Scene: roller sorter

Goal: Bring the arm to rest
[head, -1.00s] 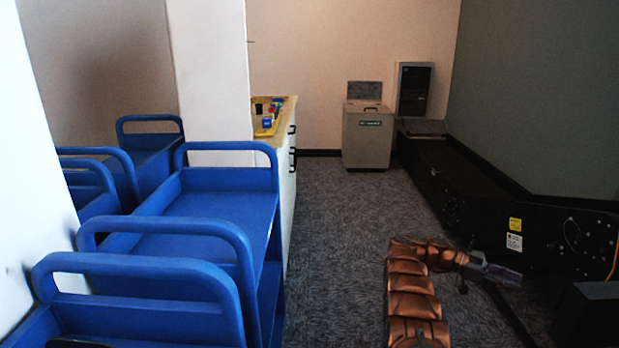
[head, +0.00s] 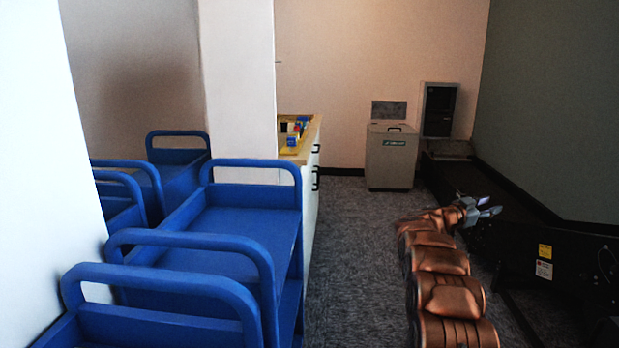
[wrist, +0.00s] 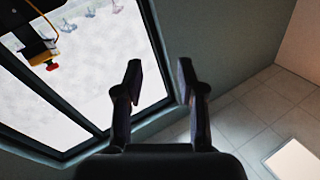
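My copper-coloured arm reaches forward at the lower right of the head view. My gripper (head: 488,212) is at its end, in front of the black conveyor on the right. In the wrist view my gripper (wrist: 158,80) shows two dark fingers held apart with nothing between them. The wrist camera looks up past the fingers at a window, a green wall and the tiled ceiling. The gripper holds nothing and no object touches it.
Blue carts (head: 240,220) fill the left side. A counter (head: 312,180) with small coloured items stands behind them. A grey bin (head: 390,160) stands at the back. The black conveyor (head: 520,245) runs along the right wall. Carpet (head: 350,240) lies clear between.

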